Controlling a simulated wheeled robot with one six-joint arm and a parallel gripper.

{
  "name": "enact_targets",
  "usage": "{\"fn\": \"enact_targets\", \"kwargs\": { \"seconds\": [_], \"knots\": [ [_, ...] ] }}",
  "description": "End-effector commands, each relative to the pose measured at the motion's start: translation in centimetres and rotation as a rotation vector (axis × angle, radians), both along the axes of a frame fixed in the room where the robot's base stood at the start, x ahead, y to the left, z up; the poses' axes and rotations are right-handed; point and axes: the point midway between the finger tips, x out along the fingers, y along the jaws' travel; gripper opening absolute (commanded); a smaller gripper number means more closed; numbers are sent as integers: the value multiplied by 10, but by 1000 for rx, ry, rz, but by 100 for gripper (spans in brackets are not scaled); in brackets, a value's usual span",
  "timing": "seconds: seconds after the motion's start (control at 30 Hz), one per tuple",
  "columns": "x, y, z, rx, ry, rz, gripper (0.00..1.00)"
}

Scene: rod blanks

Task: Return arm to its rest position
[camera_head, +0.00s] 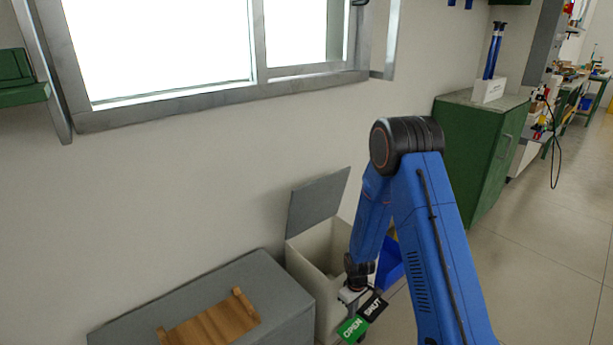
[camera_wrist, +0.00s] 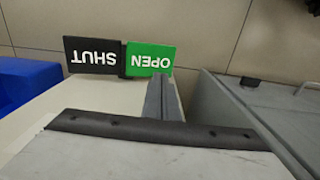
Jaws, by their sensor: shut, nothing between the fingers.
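My blue arm reaches down from its black elbow joint in the head view. My gripper (camera_head: 352,294) is at its lower end, by the front right of a pale box (camera_head: 312,250) whose grey lid (camera_head: 318,203) stands open. The gripper is shut and empty. Its fingertips are small and partly hidden in the head view. A two-part sign, green OPEN and black SHUT (camera_head: 362,317), is close to the gripper. The sign shows upside down in the wrist view (camera_wrist: 120,58), beyond the grey fingers.
A blue bin (camera_head: 391,262) is behind my arm. A green cabinet (camera_head: 477,150) stands at the right by the wall. The floor at right is clear.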

Motion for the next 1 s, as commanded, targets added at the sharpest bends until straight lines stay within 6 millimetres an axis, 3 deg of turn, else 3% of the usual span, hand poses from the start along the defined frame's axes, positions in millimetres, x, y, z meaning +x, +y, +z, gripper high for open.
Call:
{"fn": "enact_targets", "kwargs": {
  "seconds": [0.17,0.47,0.77,1.0],
  "knots": [
    [3,-3,40,3,-25,-28,0],
    [-5,-13,137,12,-78,-107,0],
    [-30,-24,227,24,-130,-188,0],
    [-60,-33,291,35,-171,-251,0]
  ]
}}
